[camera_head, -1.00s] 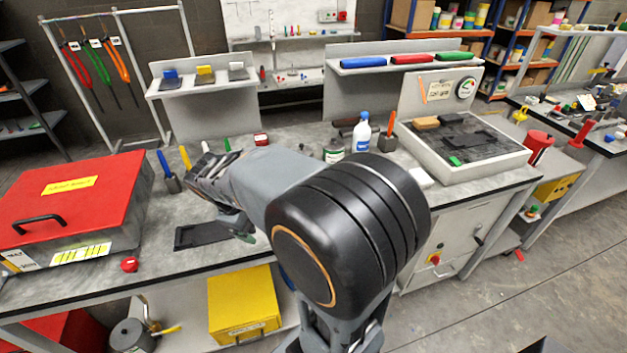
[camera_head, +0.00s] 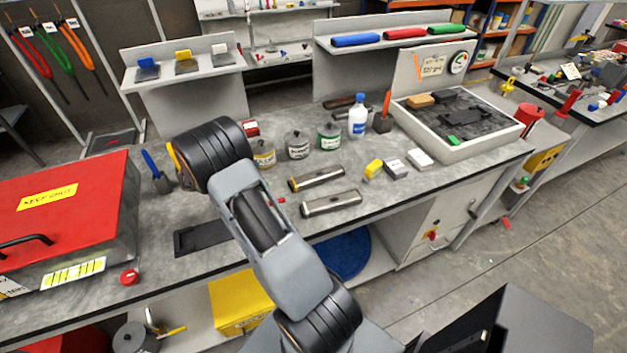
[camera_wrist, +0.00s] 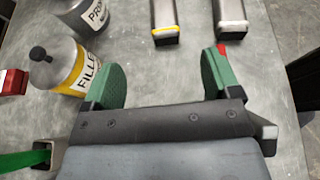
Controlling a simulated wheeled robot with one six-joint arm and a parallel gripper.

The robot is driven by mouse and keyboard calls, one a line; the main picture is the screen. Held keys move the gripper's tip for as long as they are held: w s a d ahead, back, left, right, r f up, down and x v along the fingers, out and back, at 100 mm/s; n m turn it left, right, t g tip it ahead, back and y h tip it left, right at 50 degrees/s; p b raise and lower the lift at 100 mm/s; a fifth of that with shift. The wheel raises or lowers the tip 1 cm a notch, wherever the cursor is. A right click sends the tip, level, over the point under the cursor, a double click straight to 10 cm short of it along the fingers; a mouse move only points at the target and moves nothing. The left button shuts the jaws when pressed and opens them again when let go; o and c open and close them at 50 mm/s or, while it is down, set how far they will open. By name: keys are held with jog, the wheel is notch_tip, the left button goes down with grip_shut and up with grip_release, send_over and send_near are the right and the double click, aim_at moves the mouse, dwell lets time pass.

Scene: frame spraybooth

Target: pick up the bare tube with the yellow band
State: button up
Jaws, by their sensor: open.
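The bare tube with the yellow band (camera_head: 320,178) lies on the grey bench, a metal tube with its yellow band near its left end. In the wrist view this tube (camera_wrist: 165,14) lies at the top, its banded end towards me. A second metal tube (camera_head: 331,203) without a yellow band lies parallel in front of it; it shows at the upper right of the wrist view (camera_wrist: 231,11). My gripper (camera_wrist: 162,80) is open and empty, its green fingertips apart. The yellow-banded tube is beyond the gap between them, not touching. My arm hides the gripper in the head view.
A can labelled filler (camera_wrist: 62,70) stands close to the left fingertip, with a primer can (camera_wrist: 87,12) behind it. A small red object (camera_wrist: 221,48) is at the right fingertip. A red-lidded box (camera_head: 70,200) is at left.

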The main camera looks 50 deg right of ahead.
aim_at(298, 181)
notch_tip(298, 181, down, 3)
jog(key=shift+w+d+r+b, duration=0.1)
jog(key=shift+d+r+b, duration=0.1)
jog(key=shift+b, duration=0.75)
jog(key=shift+s+d+f, duration=0.2)
jog(key=shift+d+f, duration=0.1)
jog(key=p+x, duration=0.1)
jog(key=x, duration=0.6)
jog(key=shift+s+d+f, duration=0.15)
jog(key=shift+s+d, duration=0.05)
jog(key=p+x, duration=0.1)
jog(key=x, duration=0.1)
jog(key=p+x, duration=0.1)
jog(key=x, duration=0.1)
jog(key=shift+s+d, duration=0.15)
jog(key=shift+s, duration=0.2)
jog(key=shift+s+d+f, duration=0.15)
jog(key=shift+d, duration=0.15)
jog(key=shift+c, duration=0.4)
jog(key=c, duration=1)
